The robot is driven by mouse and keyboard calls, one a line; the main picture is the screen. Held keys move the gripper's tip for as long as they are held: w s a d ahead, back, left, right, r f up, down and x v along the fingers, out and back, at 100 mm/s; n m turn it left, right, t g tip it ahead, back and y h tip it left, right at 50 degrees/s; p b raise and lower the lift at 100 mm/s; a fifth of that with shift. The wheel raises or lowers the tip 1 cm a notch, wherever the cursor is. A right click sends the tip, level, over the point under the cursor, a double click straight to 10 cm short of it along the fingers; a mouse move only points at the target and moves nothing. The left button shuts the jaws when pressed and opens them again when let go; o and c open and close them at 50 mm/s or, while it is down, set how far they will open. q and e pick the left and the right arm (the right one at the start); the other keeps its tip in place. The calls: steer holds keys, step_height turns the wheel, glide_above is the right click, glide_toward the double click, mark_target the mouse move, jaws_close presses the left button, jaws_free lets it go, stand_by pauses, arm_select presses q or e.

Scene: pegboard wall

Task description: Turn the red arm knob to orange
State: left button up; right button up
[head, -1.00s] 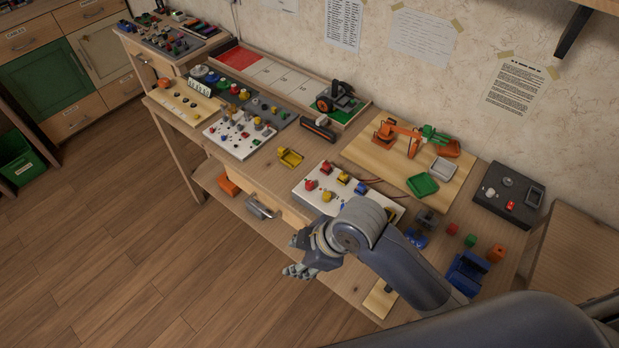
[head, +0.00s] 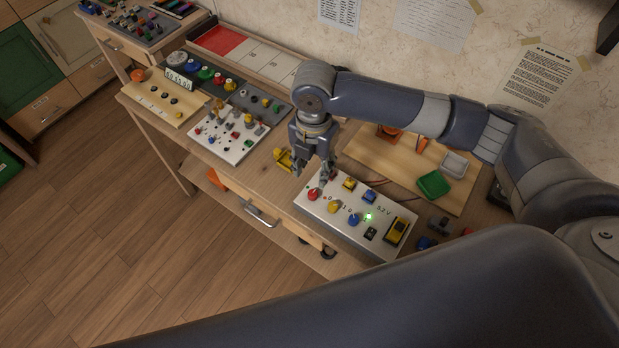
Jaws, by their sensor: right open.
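A white control panel (head: 386,246) lies on the bench, with a red knob (head: 313,194), a yellow knob (head: 334,207) and a blue knob (head: 355,219) along its front. Another small red part behind the red knob is mostly hidden by my gripper. My right gripper (head: 310,179) points down, open and empty, over the panel's left end. Its fingers appear just above and behind the front red knob; I cannot tell whether they touch it. The orange model arm (head: 389,131) on the wooden board is largely hidden by my right arm. My left gripper is not in view.
A green tray (head: 434,185) and a grey tray (head: 455,164) sit on the wooden board. Another white panel (head: 212,146) is further left.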

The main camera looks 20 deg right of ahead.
glide_above(313, 193)
steer(key=f, duration=0.4)
steer(key=shift+s+f+p, duration=0.3)
steer(key=shift+p, duration=0.05)
steer(key=f, duration=0.3)
steer(key=shift+w, duration=0.3)
steer(key=shift+f, duration=0.9)
steer(key=c, duration=0.4)
jaws_close()
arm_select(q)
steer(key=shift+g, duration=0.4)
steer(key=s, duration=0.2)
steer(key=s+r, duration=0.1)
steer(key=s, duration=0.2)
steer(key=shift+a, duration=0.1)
